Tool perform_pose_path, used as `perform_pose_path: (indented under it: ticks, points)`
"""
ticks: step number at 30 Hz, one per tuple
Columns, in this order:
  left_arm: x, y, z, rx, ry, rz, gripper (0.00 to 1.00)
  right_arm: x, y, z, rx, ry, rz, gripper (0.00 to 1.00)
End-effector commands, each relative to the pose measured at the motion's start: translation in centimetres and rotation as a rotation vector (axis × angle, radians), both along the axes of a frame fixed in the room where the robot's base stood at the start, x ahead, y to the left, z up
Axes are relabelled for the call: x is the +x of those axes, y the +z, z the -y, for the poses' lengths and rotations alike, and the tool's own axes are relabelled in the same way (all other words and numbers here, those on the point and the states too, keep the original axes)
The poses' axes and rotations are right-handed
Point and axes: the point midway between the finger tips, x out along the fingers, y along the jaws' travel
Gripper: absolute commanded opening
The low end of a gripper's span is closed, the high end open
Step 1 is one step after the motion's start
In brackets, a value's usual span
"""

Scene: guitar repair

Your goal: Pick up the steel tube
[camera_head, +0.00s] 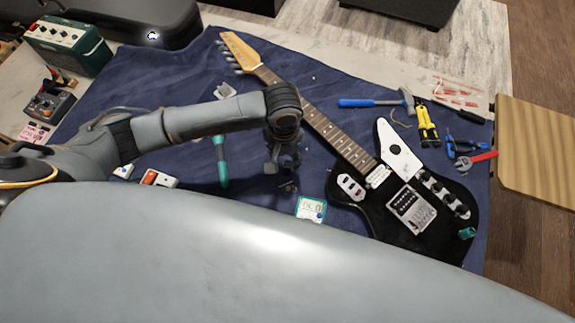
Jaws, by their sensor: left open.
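My left gripper (284,172) points down over the blue cloth, near the middle of the view, left of the guitar body. It is open, with its fingers small and partly dark in the view. A small dark, metallic-looking piece (289,187) lies just below the fingertips. It may be the steel tube, but it is too small to tell for sure. I see nothing held between the fingers. My right gripper is not in view.
A black electric guitar (370,213) lies on the blue cloth (330,85). A teal-handled tool (222,160), a white-teal box (311,209) and a red-white box (158,179) lie nearby. A blue-handled hammer (370,102), yellow-handled tool (427,125) and red-handled pliers (476,161) lie right.

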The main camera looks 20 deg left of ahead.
Motion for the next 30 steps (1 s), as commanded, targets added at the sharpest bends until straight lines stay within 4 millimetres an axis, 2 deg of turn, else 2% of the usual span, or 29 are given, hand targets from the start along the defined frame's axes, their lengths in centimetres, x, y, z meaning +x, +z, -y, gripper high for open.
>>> perform_pose_path:
  ticks: [8,16,25,30]
  points:
    - [0.0,-2.2,0.3,0.0,-0.002,-0.001,0.5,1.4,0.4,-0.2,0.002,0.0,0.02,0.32]
    - [0.1,-5.9,0.7,0.001,-0.003,0.0,0.5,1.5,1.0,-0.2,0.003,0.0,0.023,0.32]
    - [0.1,-6.5,0.7,-0.001,-0.003,0.002,0.5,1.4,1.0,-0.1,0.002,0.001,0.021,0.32]
    - [0.1,-6.5,0.7,-0.001,-0.003,0.002,0.15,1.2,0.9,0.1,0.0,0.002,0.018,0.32]
